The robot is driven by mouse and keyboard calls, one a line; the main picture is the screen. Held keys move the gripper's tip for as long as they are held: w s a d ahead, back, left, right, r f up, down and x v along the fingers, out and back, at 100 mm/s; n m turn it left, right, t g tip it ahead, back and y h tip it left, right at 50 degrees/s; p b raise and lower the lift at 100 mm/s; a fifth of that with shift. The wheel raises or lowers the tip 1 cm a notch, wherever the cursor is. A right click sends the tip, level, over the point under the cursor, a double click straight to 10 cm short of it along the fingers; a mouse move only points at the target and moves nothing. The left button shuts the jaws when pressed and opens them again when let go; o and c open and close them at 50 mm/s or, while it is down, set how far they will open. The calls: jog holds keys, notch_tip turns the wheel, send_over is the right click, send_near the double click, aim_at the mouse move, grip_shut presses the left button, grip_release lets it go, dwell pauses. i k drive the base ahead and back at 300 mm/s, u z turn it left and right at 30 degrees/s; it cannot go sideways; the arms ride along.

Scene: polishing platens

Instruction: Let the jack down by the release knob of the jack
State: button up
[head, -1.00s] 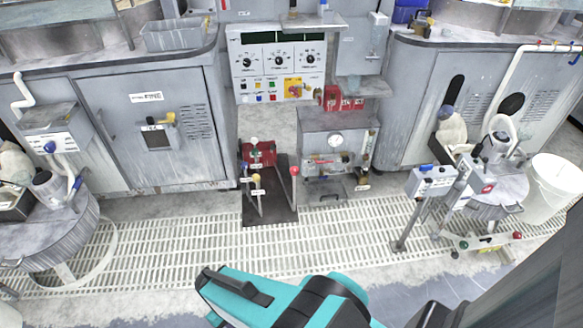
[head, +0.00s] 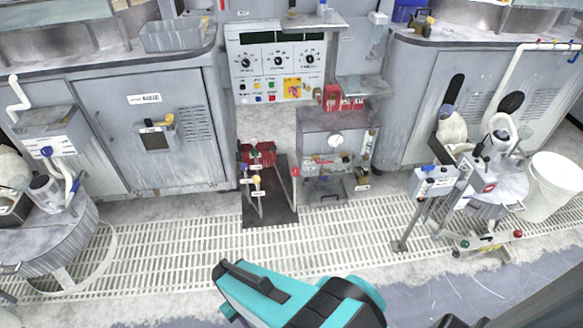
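A red jack (head: 260,153) stands at the back of a dark mat (head: 277,205) on the floor, below the control panel in the middle of the head view. Several knobs stand around it: a yellow knob (head: 257,179) and a blue knob (head: 243,167) at its front left, and a red ball knob (head: 294,172) on a rod at the right. Small white tags sit by them, too small to read, so I cannot tell which is the release knob. My teal and black arm crosses the bottom of the view, well short of the jack. My gripper's fingers do not show.
A grey cabinet with a gauge (head: 335,141) stands just right of the mat. A pale floor grating (head: 170,245) runs across the front. Stands with round drums are at left (head: 50,240) and right (head: 500,190); a white bucket (head: 553,185) is far right. The grating before the mat is clear.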

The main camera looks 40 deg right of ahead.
aim_at(294, 171)
jog(key=z, duration=0.1)
jog(key=i, duration=1)
jog(key=u, duration=0.05)
